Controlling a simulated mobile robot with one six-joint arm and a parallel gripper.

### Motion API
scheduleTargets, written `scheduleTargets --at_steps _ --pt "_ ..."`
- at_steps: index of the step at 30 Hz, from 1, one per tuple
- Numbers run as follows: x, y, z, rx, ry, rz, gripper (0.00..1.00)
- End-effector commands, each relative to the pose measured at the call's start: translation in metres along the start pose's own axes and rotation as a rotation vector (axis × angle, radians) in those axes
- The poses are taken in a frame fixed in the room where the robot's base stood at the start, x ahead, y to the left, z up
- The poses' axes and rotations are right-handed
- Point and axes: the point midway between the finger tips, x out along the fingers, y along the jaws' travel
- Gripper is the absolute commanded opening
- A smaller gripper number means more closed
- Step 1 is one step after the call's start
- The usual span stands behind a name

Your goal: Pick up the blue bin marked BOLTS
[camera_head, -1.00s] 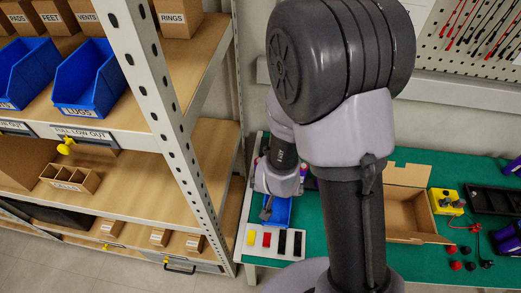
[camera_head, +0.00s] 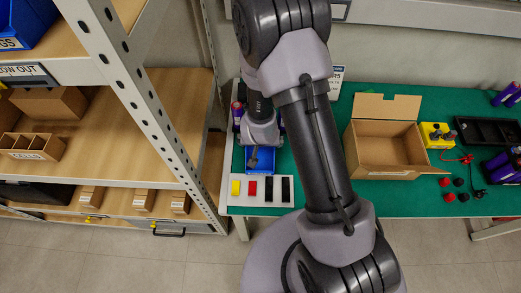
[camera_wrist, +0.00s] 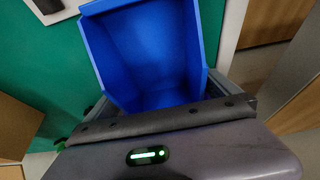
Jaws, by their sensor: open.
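A blue bin (camera_head: 262,164) stands on the green table's left end in the head view. In the wrist view the bin (camera_wrist: 155,50) fills the upper middle, its open inside facing the camera and looking empty. No BOLTS marking can be read on it. My gripper (camera_head: 254,157) is right at the bin, partly covering it in the head view. In the wrist view my gripper (camera_wrist: 155,103) has grey finger parts showing at both sides of the bin's near end. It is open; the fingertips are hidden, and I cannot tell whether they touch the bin.
A white strip (camera_head: 259,200) with yellow, red and black pieces lies just in front of the bin. A cardboard box (camera_head: 384,143) is open to the right, past my arm. A shelf rack (camera_head: 140,110) stands close on the left. Purple cylinders stand beside the bin.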

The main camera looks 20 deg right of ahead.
Motion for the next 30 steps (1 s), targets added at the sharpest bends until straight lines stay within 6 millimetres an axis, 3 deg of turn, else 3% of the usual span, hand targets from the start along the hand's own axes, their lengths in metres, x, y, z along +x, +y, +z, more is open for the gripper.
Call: scheduleTargets --at_steps 1,10,19,26,30 --pt "-0.001 0.000 0.000 0.000 0.000 0.000 1.00" --pt "-0.001 0.000 0.000 0.000 0.000 0.000 0.41" --pt "-0.006 0.000 -0.002 0.000 0.001 0.000 0.41" --pt "-0.037 0.000 -0.016 0.000 0.001 -0.001 0.41" --pt "-0.042 0.018 0.004 -0.001 -0.002 0.002 0.41"
